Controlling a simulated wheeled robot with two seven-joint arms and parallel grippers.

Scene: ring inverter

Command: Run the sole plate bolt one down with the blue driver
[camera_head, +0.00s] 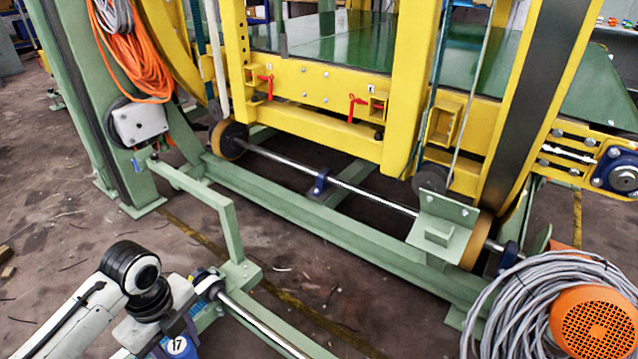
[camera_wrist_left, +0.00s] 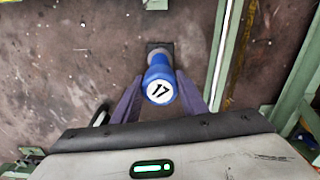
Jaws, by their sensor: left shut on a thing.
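The blue driver (camera_head: 178,346) with a round white "17" label shows at the bottom of the head view, cut off by the picture edge. In the left wrist view the driver (camera_wrist_left: 160,88) stands between the two dark fingers of my left gripper (camera_wrist_left: 160,98), which is shut on it. Its far end points toward a small dark square patch (camera_wrist_left: 158,48) at the floor; I cannot tell whether they touch. No sole plate bolt can be made out. My right gripper is not in view.
A green frame post (camera_head: 230,225) and a steel shaft (camera_head: 262,325) lie close right of my left arm. An orange motor (camera_head: 595,322) with coiled grey cable (camera_head: 500,300) sits at lower right. The yellow ring machine (camera_head: 320,125) stands behind. Bare floor (camera_head: 50,215) lies at left.

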